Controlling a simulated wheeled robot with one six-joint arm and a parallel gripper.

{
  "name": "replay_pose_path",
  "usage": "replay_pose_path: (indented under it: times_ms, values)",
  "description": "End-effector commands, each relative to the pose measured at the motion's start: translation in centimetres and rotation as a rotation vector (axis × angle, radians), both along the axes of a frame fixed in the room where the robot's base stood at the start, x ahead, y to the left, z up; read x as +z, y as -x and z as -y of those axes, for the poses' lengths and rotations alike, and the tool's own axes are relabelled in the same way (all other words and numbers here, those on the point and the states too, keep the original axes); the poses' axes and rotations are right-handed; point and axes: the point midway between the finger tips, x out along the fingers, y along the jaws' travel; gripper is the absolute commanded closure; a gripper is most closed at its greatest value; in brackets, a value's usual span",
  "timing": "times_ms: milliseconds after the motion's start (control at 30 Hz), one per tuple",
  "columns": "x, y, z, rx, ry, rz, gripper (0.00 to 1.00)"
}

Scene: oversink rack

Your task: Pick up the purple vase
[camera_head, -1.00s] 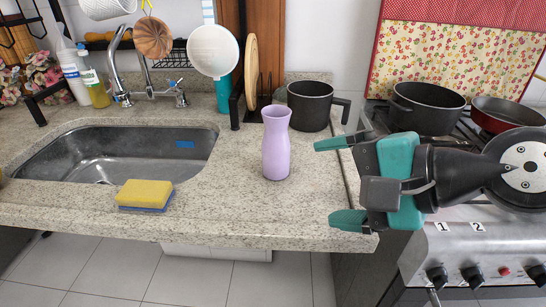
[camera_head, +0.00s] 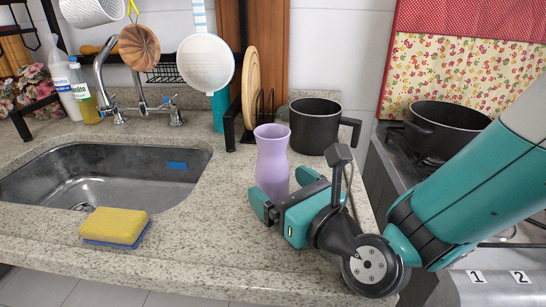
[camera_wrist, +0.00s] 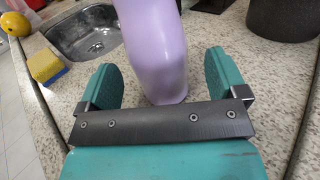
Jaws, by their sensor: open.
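The purple vase (camera_head: 272,158) stands upright on the granite counter, right of the sink. My gripper (camera_head: 282,190) is low over the counter in front of the vase, and part of the gripper hides the vase's lower right side in the head view. In the wrist view the vase (camera_wrist: 155,50) rises just beyond the gripper, with its base between the two teal fingers (camera_wrist: 160,88). The fingers are wide apart, with a gap on each side of the vase. The vase's top is cut off in the wrist view.
A dark pot (camera_head: 316,126) stands close behind the vase to the right. A yellow and blue sponge (camera_head: 116,226) lies by the sink (camera_head: 110,180) at left. A wooden board (camera_head: 250,88) leans in a rack behind. The counter between sponge and vase is clear.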

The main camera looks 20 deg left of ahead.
Motion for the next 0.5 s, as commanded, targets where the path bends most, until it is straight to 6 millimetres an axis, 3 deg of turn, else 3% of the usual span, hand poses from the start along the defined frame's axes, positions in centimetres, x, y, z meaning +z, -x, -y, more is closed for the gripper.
replay_pose_path:
  times_ms: [33,200,500]
  values:
    - [0.8,-0.2,-0.6,0.001,0.002,-0.001,0.09]
    - [0.6,-1.3,-2.0,-0.001,0.002,0.0,0.09]
    - [0.1,-1.7,-2.3,-0.004,0.0,0.0,0.09]
